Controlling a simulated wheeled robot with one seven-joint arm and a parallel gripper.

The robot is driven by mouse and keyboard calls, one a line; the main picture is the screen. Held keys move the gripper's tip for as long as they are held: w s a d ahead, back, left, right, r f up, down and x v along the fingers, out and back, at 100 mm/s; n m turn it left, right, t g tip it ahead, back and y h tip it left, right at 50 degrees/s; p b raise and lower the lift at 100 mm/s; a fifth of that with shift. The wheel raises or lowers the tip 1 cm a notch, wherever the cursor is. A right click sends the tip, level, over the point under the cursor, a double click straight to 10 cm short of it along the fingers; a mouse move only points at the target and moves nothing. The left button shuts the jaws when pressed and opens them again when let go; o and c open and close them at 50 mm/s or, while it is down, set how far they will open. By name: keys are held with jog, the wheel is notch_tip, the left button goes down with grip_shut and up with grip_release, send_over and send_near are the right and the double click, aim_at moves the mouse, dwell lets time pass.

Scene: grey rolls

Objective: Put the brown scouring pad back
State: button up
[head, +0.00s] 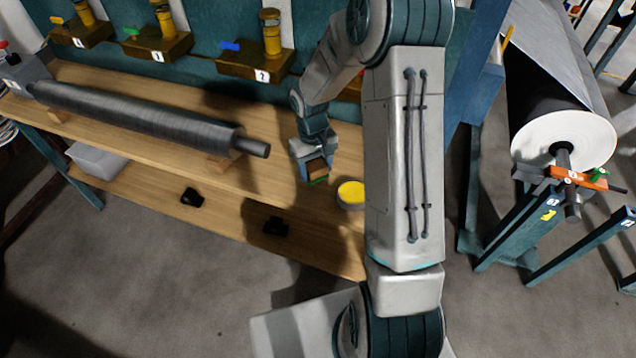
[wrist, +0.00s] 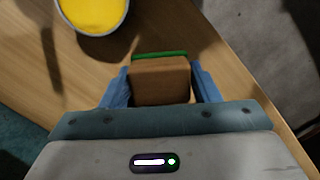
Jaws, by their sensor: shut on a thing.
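The brown scouring pad (wrist: 160,82) is a brown block with a green strip along its far edge. My gripper (wrist: 161,88) is shut on it, with one blue finger on each side in the wrist view. In the head view the pad (head: 317,168) shows small between the fingers of my gripper (head: 316,172), over the wooden bench (head: 200,172). I cannot tell whether the pad touches the bench top.
A round tin with yellow contents (head: 351,194) stands just right of my gripper; it also shows in the wrist view (wrist: 95,14). A long grey roller (head: 140,115) lies on wooden blocks to the left. Numbered brass holders (head: 258,62) line the back. The bench's front edge is close.

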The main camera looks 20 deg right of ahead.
aim_at(311, 177)
jog(key=shift+d+n+b, duration=0.4)
jog(key=shift+n, duration=0.5)
jog(key=s+d+r+n+t+b, duration=0.15)
jog(key=d+r+n+b, duration=0.35)
jog(key=n, duration=0.7)
jog(key=s+d+r+n+t+b, duration=0.1)
jog(key=s+d+n+b, duration=0.35)
jog(key=n, duration=0.85)
jog(key=shift+h, duration=0.4)
jog(key=w+a+f, duration=0.2)
jog(key=a, duration=0.1)
jog(key=w+a+f+b, duration=0.1)
jog(key=w+a+f, duration=0.1)
jog(key=a, duration=0.2)
jog(key=w+a+f+b, duration=0.1)
jog(key=w+a+f, duration=0.1)
jog(key=a, duration=0.2)
jog(key=shift+w+a+f, duration=0.1)
jog(key=shift+w+f, duration=0.1)
jog(key=shift+w, duration=0.1)
jog(key=shift+f, duration=2.05)
jog(key=shift+f, duration=0.2)
jog(key=o, duration=1)
jog(key=shift+c, duration=0.2)
jog(key=shift+r, duration=0.1)
